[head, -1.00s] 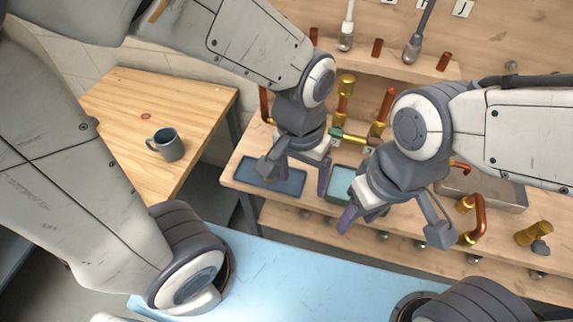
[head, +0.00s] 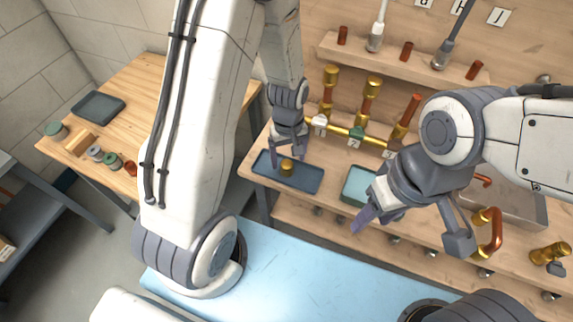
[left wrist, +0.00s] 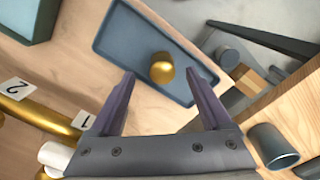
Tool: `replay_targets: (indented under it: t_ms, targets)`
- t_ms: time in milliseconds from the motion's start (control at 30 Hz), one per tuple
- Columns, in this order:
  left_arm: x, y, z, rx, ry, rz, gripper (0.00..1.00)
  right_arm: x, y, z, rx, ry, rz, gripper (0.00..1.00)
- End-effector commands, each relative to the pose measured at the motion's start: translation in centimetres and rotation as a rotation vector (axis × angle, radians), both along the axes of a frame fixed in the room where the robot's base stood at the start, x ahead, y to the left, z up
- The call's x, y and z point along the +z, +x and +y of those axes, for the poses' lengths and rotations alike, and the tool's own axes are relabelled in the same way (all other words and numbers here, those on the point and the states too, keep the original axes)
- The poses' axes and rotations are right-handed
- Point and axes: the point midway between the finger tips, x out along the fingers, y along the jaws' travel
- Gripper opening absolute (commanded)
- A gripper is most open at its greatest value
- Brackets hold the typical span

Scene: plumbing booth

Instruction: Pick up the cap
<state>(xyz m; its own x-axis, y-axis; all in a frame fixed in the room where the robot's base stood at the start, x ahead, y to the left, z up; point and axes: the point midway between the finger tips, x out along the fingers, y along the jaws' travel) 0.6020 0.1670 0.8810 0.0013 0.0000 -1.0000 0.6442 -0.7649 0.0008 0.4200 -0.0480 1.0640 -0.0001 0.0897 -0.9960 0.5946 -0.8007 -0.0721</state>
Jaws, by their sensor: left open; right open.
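The cap is a short gold cylinder (head: 286,167) in the blue-grey tray (head: 312,184) on the left end of the workbench. My left gripper (head: 288,157) is open and points down just above the tray. In the left wrist view the cap (left wrist: 162,68) shows between the fingertips, near the tray's (left wrist: 122,38) middle. The fingers do not appear to grip it, and I cannot tell the exact height gap. My right gripper (head: 411,231) is open and empty, in front of the bench to the right.
A brass pipe with numbered tags (head: 345,131) and upright fittings stands behind the tray. A teal tray (head: 356,187) lies to its right. A mug (left wrist: 272,145) is on the wooden table (head: 122,84) at left. A grey bin (head: 522,205) is farther right.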

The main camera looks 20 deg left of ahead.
Motion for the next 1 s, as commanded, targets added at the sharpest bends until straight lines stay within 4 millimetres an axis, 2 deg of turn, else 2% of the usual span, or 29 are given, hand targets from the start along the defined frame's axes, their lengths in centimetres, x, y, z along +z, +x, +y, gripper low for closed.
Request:
replay_targets:
  t_ms: [267,567,600,667,700,800,1000]
  targets:
    - [-3.7,0.0,0.4,-0.001,0.0,0.004,0.82,0.6,0.0,0.0,0.0,0.0,0.0,0.51]
    - [-4.3,0.0,0.4,-0.001,0.0,0.0,0.82,0.6,0.0,0.0,0.0,0.0,0.0,0.51]
    - [-4.3,0.0,0.4,-0.001,0.0,0.0,0.74,0.6,0.0,0.0,0.0,0.0,0.0,0.51]
    - [-4.3,0.0,0.4,-0.001,0.0,0.001,0.52,0.6,0.0,0.0,0.0,0.0,0.0,0.51]
    - [-4.3,0.0,0.4,-0.001,0.001,0.001,0.36,0.6,0.0,0.0,0.0,0.0,0.0,0.51]
    - [-4.2,0.0,0.4,-0.001,0.0,0.001,0.0,0.6,0.0,0.0,0.0,0.0,0.0,0.51]
    - [-4.2,0.0,0.4,-0.001,0.0,0.0,0.0,0.6,0.0,0.0,0.0,0.0,0.0,0.51]
